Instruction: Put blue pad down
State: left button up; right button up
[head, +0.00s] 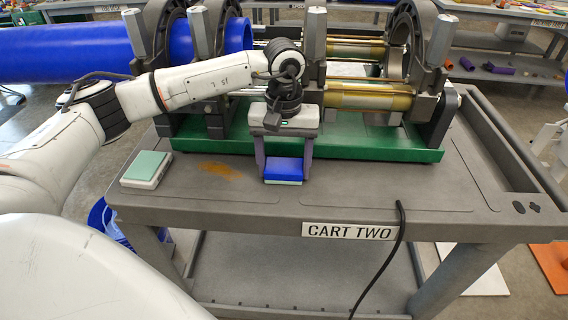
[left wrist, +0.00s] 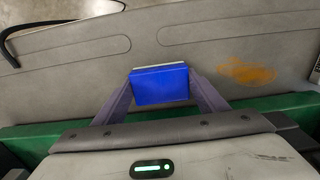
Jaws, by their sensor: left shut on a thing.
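The blue pad (head: 284,169) is between the two fingers of my left gripper (head: 284,175), over the front middle of the grey cart top. A thin pale layer shows along the pad's lower edge. In the left wrist view the blue pad (left wrist: 160,84) sits between the fingertips of the left gripper (left wrist: 162,82), which is shut on it. I cannot tell whether the pad's underside touches the cart top. My right gripper is not in view.
The cart top (head: 370,185) is clear to the right of the pad. A pad with a green top (head: 146,168) lies at the cart's left corner. The green machine base (head: 380,148) stands close behind. A black cable (head: 398,240) hangs over the front edge.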

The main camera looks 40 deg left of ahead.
aim_at(284, 166)
pick_arm(q)
jog(key=shift+f, duration=0.1)
jog(key=o, duration=0.9)
jog(key=shift+o, duration=0.2)
notch_tip(284, 166, up, 12)
jog(key=shift+r, duration=0.2)
jog(key=shift+f, duration=0.1)
